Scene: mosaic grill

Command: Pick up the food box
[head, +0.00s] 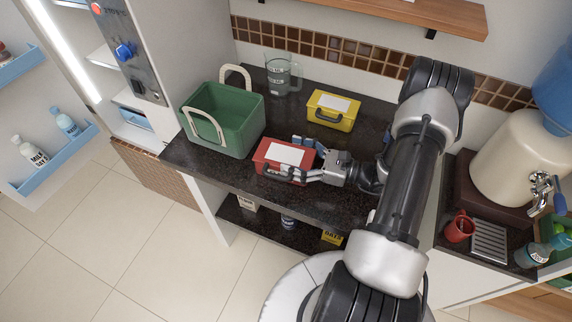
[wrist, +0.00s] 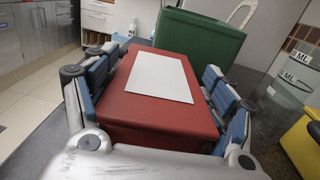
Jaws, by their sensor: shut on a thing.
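In the wrist view the red box (wrist: 150,115) fills the middle, with a finger along each side. My gripper (head: 297,159) reaches in from the right and is shut on the red box. Its underside is hidden, so I cannot tell whether it touches the counter. A second food box, yellow with a white label (head: 333,109), stands apart near the back wall. It shows partly at the right edge of the wrist view (wrist: 305,145).
A green basket (head: 221,119) with cream handles stands just left of the red box. A clear measuring jug (head: 279,74) is behind. A water dispenser (head: 515,160) and red mug (head: 459,228) are at the right. A lower shelf holds small items.

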